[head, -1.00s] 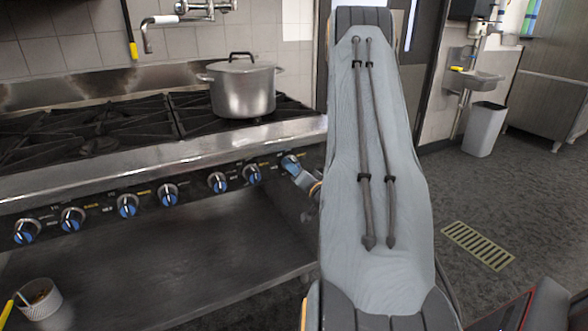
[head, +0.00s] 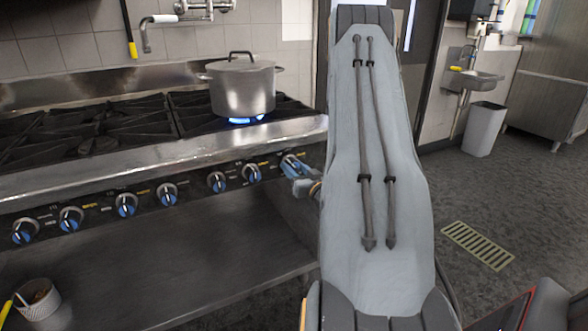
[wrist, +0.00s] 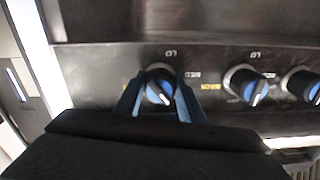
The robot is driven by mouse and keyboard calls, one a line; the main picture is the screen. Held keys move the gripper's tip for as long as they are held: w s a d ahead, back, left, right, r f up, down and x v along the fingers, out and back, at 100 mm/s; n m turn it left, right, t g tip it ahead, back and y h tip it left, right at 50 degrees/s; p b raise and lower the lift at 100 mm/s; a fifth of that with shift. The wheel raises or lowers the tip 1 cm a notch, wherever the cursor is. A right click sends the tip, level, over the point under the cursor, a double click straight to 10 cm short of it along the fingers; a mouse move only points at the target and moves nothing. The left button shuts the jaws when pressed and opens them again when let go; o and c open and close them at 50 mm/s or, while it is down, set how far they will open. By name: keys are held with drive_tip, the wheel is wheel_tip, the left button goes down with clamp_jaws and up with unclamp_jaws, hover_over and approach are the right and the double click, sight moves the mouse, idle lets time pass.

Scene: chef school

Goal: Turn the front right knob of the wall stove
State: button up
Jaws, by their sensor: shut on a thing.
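The wall stove (head: 150,155) spans the left of the head view, with a row of blue and silver knobs along its front. The rightmost knob (head: 289,163) is at the right end of that row. It also shows in the wrist view (wrist: 159,86), its white pointer mark tilted. My gripper (head: 296,172) is at this knob, partly hidden by my arm in the head view. In the wrist view its two blue fingers (wrist: 160,100) stand on either side of the knob and are shut on it. A blue flame (head: 246,121) burns under the pot.
A neighbouring knob (wrist: 246,85) is close by on the right in the wrist view. Floor at right is clear up to a bin (head: 485,129).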

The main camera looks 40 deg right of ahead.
drive_tip(key=shift+n, duration=0.4)
drive_tip(key=o, duration=1.1)
drive_tip(key=shift+c, duration=0.2)
drive_tip(key=shift+s, duration=0.1)
drive_tip(key=v, duration=0.7)
drive_tip(key=shift+s, duration=0.35)
